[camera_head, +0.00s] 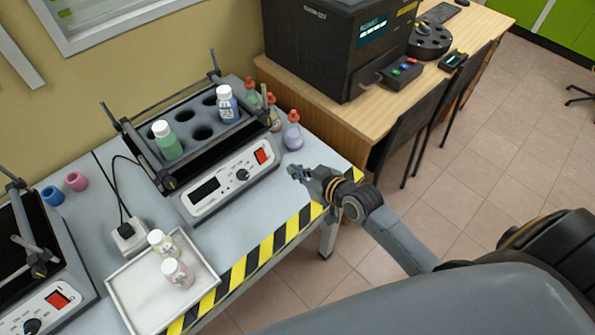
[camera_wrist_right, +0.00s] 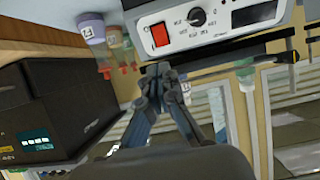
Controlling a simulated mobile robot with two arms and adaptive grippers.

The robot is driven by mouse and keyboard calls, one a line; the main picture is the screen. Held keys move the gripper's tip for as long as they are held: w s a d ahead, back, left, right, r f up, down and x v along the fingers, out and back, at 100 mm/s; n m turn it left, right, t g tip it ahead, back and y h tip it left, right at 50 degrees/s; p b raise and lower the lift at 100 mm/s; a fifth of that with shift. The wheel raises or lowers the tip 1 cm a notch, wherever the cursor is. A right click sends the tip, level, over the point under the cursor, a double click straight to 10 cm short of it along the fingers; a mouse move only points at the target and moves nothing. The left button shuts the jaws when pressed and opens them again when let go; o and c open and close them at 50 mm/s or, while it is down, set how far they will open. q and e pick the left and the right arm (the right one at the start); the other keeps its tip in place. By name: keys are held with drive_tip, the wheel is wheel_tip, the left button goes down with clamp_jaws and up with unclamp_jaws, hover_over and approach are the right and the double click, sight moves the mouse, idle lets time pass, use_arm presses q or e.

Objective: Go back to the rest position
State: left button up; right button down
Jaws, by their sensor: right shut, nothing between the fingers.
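My right gripper (camera_head: 299,173) is shut and empty in the head view. It is held near the front edge of the lab table, to the right of the shaker's control panel. Its fingers (camera_wrist_right: 163,70) also show closed together in the right wrist view. My right arm reaches in from the lower right. My left gripper is not in either view.
A shaker (camera_head: 232,178) holds a green bottle (camera_head: 167,141) and a blue bottle (camera_head: 227,104). Small red-capped flasks (camera_head: 293,132) stand beside it. A white tray (camera_head: 133,297) holds two bottles. A black machine (camera_head: 331,42) sits on a wooden desk (camera_head: 322,118).

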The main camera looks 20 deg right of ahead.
drive_tip(key=shift+s, duration=0.1)
idle(0.6)
drive_tip(key=s+m+g+h, duration=0.3)
drive_tip(key=s+g, duration=0.6)
drive_tip(key=s, duration=1.5)
wheel_tip(320, 180, down, 27)
drive_tip(key=s+n+g+h, duration=0.1)
drive_tip(key=s, duration=0.1)
drive_tip(key=s+d+f, duration=0.2)
drive_tip(key=s+f, duration=0.6)
drive_tip(key=s+d+f+g, duration=0.1)
drive_tip(key=s+f, duration=0.7)
drive_tip(key=shift+s+d+f+b, duration=0.25)
drive_tip(key=shift+d+b, duration=0.05)
drive_tip(key=shift+d, duration=0.1)
